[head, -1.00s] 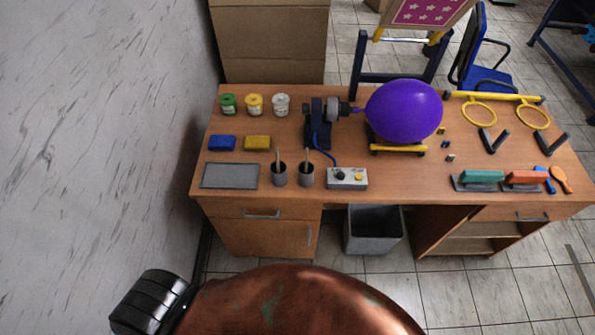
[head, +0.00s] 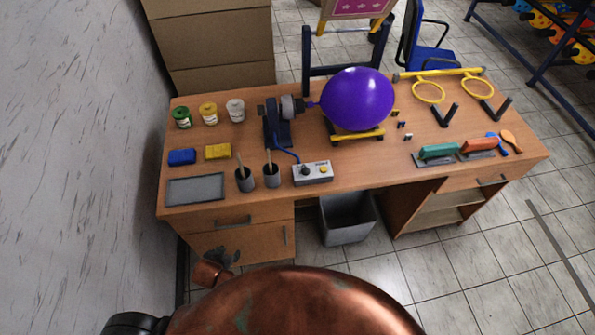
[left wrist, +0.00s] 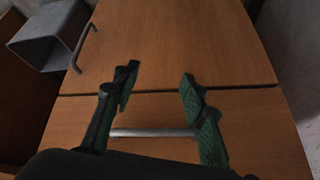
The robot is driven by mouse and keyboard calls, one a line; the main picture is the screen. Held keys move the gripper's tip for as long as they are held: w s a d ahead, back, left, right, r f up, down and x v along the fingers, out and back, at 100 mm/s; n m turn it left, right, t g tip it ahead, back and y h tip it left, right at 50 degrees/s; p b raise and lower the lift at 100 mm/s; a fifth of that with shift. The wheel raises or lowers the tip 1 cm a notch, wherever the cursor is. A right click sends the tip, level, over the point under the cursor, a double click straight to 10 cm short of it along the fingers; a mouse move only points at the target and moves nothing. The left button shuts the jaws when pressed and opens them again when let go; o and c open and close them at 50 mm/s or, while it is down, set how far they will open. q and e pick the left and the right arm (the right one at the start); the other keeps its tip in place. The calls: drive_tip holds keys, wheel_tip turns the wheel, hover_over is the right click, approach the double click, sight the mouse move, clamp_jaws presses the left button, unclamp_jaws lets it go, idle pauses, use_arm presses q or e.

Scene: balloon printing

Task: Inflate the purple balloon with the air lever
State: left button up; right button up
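The purple balloon (head: 357,99) looks large and rounded. It sits over a yellow cradle (head: 357,134), its neck toward the nozzle of a dark pump stand (head: 278,127). A blue hose runs from the stand to a grey control box (head: 312,174) with a black knob (head: 304,170) and a yellow button (head: 323,169); I cannot tell for sure which is the air lever. My left gripper (head: 222,256) is low, in front of the desk's left drawers, apart from the box. In the left wrist view its fingers (left wrist: 157,76) are spread and empty. My right gripper is out of view.
The desk (head: 355,170) also holds paint jars (head: 209,113), blue and yellow blocks, a grey tray (head: 195,189), two brush cups (head: 271,176), and squeegees at right. A grey bin (head: 346,218) stands under it. A drawer handle (left wrist: 155,132) lies beyond the left fingers.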

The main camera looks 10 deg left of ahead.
use_arm(q)
drive_tip(key=w+d+r+t, duration=0.1)
drive_tip(key=w+r, duration=0.2)
drive_tip(key=r, duration=0.2)
drive_tip(key=w+d+r+t, duration=0.2)
drive_tip(key=w+r, duration=0.1)
drive_tip(key=r, duration=0.3)
drive_tip(key=w+d+r+t+h, duration=0.1)
drive_tip(key=w+d+r+t, duration=0.1)
drive_tip(key=w+r, duration=0.2)
drive_tip(key=shift+d+r+m, duration=0.25)
drive_tip(key=shift+r+m, duration=0.15)
drive_tip(key=shift+r, duration=0.65)
drive_tip(key=m+t+h, duration=0.5)
drive_tip(key=h, duration=0.3)
approach(303, 173)
drive_tip(key=x, duration=0.4)
drive_tip(key=shift+g, duration=0.3)
drive_tip(key=x, duration=0.6)
drive_tip(key=shift+f, duration=0.2)
drive_tip(key=shift+x, duration=0.75)
drive_tip(key=shift+c, duration=0.3)
clamp_jaws()
